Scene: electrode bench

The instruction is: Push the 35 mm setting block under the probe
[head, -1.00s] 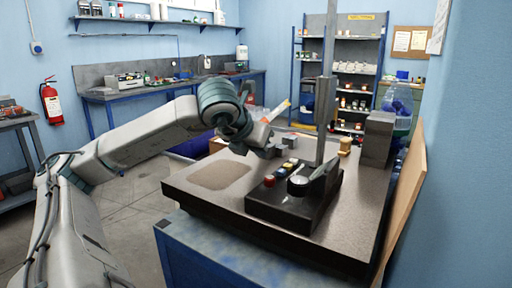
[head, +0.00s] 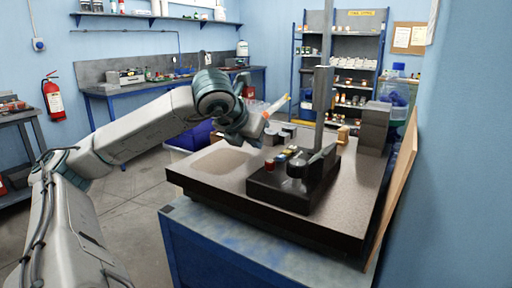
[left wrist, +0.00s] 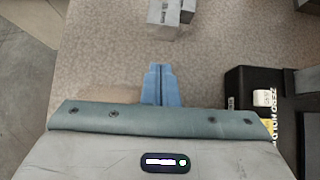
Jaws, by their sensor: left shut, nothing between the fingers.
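My left gripper (left wrist: 161,85) is shut and empty, its blue fingers over the speckled plate in the left wrist view. Two grey blocks lie beyond the fingertips in that view: a larger one (left wrist: 164,12) with a smaller one (left wrist: 187,13) at its right, both apart from the fingers. I cannot read which is the 35 mm block. In the head view the left gripper (head: 257,142) is behind and left of the black stand base (head: 280,192), near the grey blocks (head: 289,129). The upright column (head: 322,100) rises from the base; the probe tip is not clear. My right gripper is not in view.
The speckled plate (head: 345,210) lies on a blue bench (head: 215,245). Small coloured knobs (head: 281,158) sit on the stand base. A dark grey block (head: 374,128) stands at the plate's right. The plate's left part holds a pale patch and is clear.

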